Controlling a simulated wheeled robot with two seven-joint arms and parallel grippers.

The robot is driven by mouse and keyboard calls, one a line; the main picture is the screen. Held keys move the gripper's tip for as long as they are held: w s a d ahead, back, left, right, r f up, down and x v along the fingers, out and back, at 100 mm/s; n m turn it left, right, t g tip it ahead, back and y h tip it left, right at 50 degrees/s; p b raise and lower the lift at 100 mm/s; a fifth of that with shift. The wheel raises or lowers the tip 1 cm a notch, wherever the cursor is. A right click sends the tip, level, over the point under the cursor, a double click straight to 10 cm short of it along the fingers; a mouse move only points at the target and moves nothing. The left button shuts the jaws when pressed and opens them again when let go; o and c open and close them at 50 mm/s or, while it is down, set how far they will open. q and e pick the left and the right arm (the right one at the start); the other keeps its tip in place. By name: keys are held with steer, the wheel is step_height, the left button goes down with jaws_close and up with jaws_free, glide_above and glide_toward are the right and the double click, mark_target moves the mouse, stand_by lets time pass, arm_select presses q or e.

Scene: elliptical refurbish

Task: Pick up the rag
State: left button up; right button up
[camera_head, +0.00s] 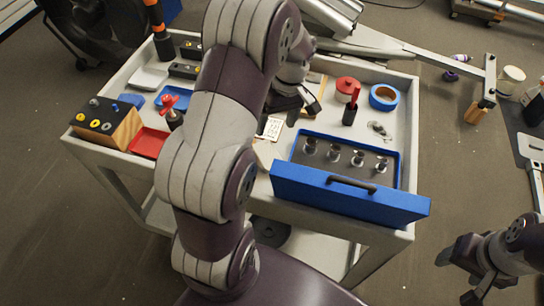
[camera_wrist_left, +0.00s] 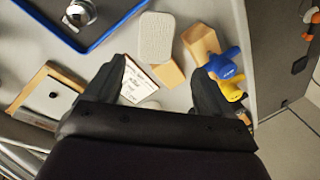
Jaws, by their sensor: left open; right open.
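I cannot surely pick out a rag. The closest match is a pale grey, textured, rounded flat pad (camera_wrist_left: 156,37) in the left wrist view, lying on the cart top beyond my fingertips. In the head view my own arm hides that spot. My left gripper (camera_wrist_left: 160,78) is open, its two dark fingers apart with nothing held. It also shows in the head view (camera_head: 295,107), over the middle of the cart and partly hidden by the arm. My right gripper (camera_head: 456,279) is open and empty at the lower right, away from the cart.
A white card (camera_wrist_left: 134,82) and a tan block (camera_wrist_left: 168,73) lie near the pad. A wooden block (camera_wrist_left: 199,42) with blue and yellow parts is beside it. A blue tray (camera_head: 350,202) with several metal pieces stands at the cart's front right. A red tray (camera_head: 148,143) is at left.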

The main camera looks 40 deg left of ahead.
mark_target(268, 154)
arm_select(q)
steer(key=x, duration=0.8)
steer(key=b+x, duration=0.1)
steer(key=x, duration=0.3)
steer(key=shift+w+f, duration=0.3)
steer(key=shift+w, duration=0.05)
arm_select(e)
steer(key=shift+w+f, duration=0.2)
steer(key=shift+f, duration=0.9)
arm_select(q)
steer(key=shift+d, duration=0.1)
steer(key=c, duration=0.9)
steer(key=v, duration=0.4)
steer(key=shift+s+r, duration=0.3)
steer(key=shift+s, duration=0.05)
steer(key=d+r, duration=0.6)
steer(key=d, duration=0.5)
steer(key=shift+s+r, duration=0.3)
steer(key=shift+s, duration=0.05)
arm_select(e)
steer(key=shift+r, duration=0.1)
arm_select(q)
steer(key=shift+d, duration=0.1)
